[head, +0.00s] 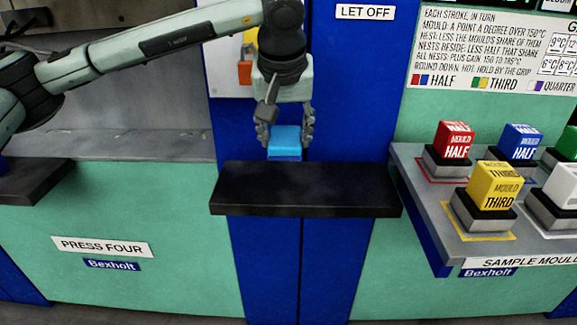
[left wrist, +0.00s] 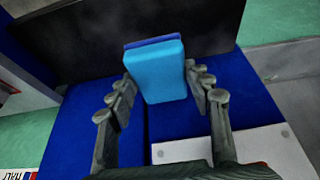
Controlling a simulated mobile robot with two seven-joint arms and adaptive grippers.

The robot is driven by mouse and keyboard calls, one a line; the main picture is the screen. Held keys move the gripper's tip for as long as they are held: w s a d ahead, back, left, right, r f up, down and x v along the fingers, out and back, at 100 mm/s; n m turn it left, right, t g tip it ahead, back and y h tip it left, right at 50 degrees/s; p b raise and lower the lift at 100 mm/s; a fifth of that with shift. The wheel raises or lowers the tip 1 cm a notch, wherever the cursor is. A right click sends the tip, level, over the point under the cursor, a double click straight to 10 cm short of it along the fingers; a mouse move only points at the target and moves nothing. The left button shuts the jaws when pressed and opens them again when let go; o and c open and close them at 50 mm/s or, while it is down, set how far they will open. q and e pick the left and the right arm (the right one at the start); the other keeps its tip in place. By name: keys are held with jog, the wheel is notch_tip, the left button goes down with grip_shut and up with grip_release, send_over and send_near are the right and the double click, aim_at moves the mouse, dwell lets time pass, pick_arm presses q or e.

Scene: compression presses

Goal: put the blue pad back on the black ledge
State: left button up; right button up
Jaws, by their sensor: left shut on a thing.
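The blue pad (head: 286,138) is a small block, light blue with a darker blue layer beneath. My left gripper (head: 286,136) is shut on it, one finger on each side. In the left wrist view the pad (left wrist: 157,72) shows upright between the fingers of the left gripper (left wrist: 160,90), with the black ledge (left wrist: 215,28) beyond it. In the head view the black ledge (head: 305,193) is bare on top, and the pad shows at its back edge, left of the middle. I cannot tell whether the pad touches the ledge. My right gripper is not in view.
A shelf at the right (head: 424,215) carries several coloured mould blocks, with the yellow one (head: 494,186) near its front. Another dark ledge (head: 30,182) juts out at the left. A blue column (head: 345,110) stands behind the black ledge.

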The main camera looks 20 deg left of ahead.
pick_arm(q)
notch_tip(320, 180, down, 3)
jog(key=shift+s+r, duration=0.1)
jog(key=shift+s, duration=0.05)
notch_tip(320, 180, down, 4)
jog(key=shift+r, duration=0.15)
jog(key=shift+f, duration=0.35)
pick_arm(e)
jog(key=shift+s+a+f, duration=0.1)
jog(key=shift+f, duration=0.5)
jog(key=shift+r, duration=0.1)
